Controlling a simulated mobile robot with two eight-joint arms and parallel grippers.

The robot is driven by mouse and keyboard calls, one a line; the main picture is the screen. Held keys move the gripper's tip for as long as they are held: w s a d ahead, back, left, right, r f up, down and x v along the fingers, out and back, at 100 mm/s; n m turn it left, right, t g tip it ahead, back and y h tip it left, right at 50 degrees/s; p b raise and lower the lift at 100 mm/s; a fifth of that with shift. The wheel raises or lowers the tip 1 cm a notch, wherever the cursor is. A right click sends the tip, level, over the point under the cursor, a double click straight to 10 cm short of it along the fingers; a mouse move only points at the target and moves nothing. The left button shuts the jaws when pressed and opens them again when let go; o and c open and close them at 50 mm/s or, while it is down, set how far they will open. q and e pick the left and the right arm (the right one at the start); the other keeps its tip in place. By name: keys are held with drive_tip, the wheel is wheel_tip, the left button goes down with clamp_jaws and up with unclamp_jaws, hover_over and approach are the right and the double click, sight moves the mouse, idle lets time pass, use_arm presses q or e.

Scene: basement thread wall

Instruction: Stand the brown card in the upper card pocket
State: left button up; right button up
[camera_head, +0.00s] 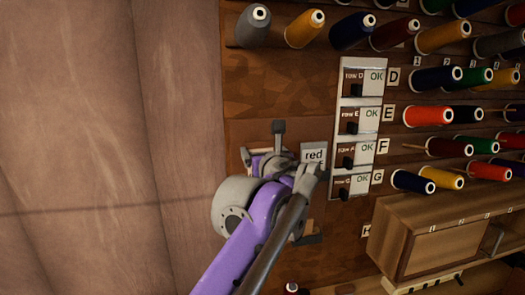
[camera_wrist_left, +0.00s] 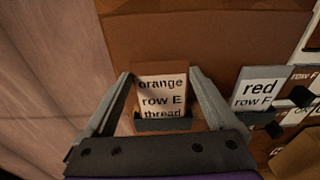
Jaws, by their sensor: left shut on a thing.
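In the left wrist view a brown card (camera_wrist_left: 148,68) with a white label reading "orange row E thread" stands upright between the fingers of my left gripper (camera_wrist_left: 160,74). The gripper is shut on the card, one finger at each side edge. A dark grey pocket lip (camera_wrist_left: 165,125) crosses the card's bottom edge; how deep the card sits is hidden. In the head view my purple left arm and wrist cover the card and most of this spot. My right gripper is not in view.
A panel of row switches (camera_head: 357,130) is further right, with thread spools (camera_head: 440,78) and a wooden cabinet (camera_head: 425,235) beyond. Bare wall is at left.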

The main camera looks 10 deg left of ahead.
use_arm(q)
drive_tip(key=shift+w, duration=0.15)
drive_tip(key=shift+f, duration=0.15)
drive_tip(key=shift+f, duration=0.2)
drive_tip(key=o, duration=0.7)
drive_tip(key=shift+o, duration=0.2)
drive_tip(key=b+v, duration=0.1)
drive_tip(key=v, duration=1)
drive_tip(key=shift+r, duration=0.1)
